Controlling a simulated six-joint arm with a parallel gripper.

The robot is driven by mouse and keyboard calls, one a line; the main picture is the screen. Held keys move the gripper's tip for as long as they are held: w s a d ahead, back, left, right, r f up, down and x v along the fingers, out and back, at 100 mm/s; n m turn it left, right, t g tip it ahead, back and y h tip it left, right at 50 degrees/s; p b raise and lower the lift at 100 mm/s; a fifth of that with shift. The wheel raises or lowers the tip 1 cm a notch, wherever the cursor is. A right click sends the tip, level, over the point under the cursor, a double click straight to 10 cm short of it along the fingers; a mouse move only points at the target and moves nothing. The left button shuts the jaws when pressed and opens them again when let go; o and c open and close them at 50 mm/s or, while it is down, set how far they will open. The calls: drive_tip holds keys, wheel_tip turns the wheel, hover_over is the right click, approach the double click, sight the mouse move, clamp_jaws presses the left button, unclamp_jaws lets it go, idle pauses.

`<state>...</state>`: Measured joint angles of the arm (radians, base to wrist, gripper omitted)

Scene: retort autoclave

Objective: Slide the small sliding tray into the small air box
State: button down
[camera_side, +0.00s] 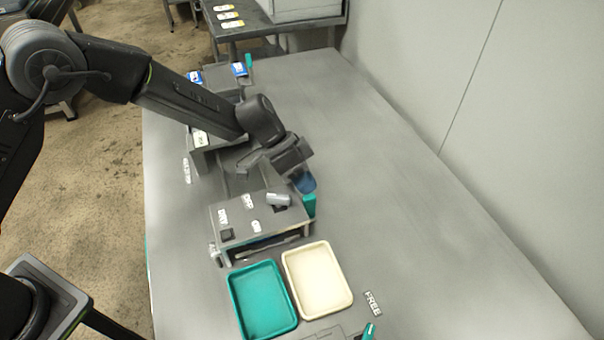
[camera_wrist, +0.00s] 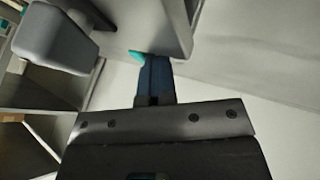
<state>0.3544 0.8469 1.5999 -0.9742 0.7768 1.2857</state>
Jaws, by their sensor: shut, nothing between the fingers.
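A grey box (camera_side: 235,215) with small white labels and a grey knob on top stands in the middle of the table; it looks like the small air box. Its near side has an opening with a dark flat piece (camera_side: 272,249) at it, perhaps the small sliding tray; I cannot tell how far in it sits. My gripper (camera_side: 306,186) points down at the box's far right side, shut and empty, close to a teal part (camera_side: 309,205). In the wrist view the shut fingers (camera_wrist: 154,72) end beside the teal part (camera_wrist: 137,56); contact is unclear.
A teal tray (camera_side: 264,301) and a cream tray (camera_side: 317,281) lie side by side just in front of the box. Another grey unit stands behind, under my arm. The table's right side is clear up to the wall.

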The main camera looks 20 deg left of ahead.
drive_tip(key=shift+s+d, duration=0.2)
drive_tip(key=shift+s, duration=0.05)
drive_tip(key=w+a+r, duration=0.4)
drive_tip(key=a+r, duration=0.5)
drive_tip(key=s+a+r+n+t+y, duration=0.1)
drive_tip(key=s+a+r+n+y, duration=0.1)
drive_tip(key=s+a+r, duration=0.5)
drive_tip(key=s+a+r+n+t+y, duration=0.2)
drive_tip(key=s+a+r+n, duration=0.1)
drive_tip(key=s, duration=0.8)
drive_tip(key=s+a+r+n+t+y, duration=0.3)
drive_tip(key=s+a+n, duration=0.2)
drive_tip(key=s, duration=0.6)
drive_tip(key=shift+s+a, duration=0.35)
drive_tip(key=shift+a, duration=0.8)
